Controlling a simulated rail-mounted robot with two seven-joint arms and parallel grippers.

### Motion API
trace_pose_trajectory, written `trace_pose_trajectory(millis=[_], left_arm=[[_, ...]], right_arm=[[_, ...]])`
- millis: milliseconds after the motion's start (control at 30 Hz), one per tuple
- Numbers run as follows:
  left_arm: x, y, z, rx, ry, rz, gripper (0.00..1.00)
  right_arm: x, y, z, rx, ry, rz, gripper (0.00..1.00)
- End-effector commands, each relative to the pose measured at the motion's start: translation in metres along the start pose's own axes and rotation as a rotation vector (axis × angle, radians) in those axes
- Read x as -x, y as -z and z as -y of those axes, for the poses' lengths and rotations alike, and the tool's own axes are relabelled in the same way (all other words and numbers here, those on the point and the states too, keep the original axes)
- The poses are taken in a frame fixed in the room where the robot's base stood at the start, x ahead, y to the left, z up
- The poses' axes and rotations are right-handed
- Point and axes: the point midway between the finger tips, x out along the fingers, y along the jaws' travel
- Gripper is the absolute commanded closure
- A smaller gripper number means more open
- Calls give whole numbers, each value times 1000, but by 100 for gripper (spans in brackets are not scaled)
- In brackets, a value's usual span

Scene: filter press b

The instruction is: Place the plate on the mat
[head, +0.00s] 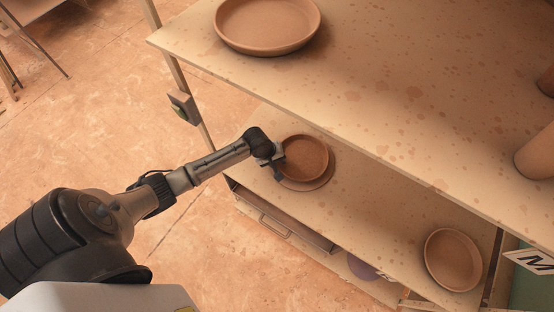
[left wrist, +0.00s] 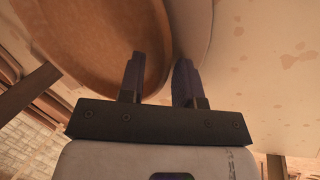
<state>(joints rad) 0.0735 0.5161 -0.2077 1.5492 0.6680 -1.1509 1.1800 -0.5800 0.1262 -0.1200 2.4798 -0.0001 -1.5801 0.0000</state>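A round brown plate (head: 307,153) is over a flat round mat (head: 318,183) on the lower shelf. The mat's edge shows along the plate's lower right side. I cannot tell whether the plate touches the mat. My left gripper (head: 277,163) is at the plate's left rim. A pale round edge, likely the mat (left wrist: 192,30), shows beside the rim. My right gripper is not in view.
Another plate (head: 453,260) lies at the right of the lower shelf (head: 380,215). A shelf post (head: 180,75) stands to the left.

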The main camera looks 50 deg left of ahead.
Motion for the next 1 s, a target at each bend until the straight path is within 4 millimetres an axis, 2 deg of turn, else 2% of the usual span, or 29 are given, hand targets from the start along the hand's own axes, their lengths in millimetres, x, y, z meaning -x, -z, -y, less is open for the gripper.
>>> trace_pose_trajectory(millis=[133,233,700,1000], left_arm=[[3,0,-1,-1,0,0,69],[14,0,-1,-1,0,-1,69],[96,0,-1,-2,-1,-1,69],[120,0,-1,-1,0,0,69]], right_arm=[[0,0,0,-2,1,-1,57],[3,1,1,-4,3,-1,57],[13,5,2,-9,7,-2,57],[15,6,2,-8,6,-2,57]])
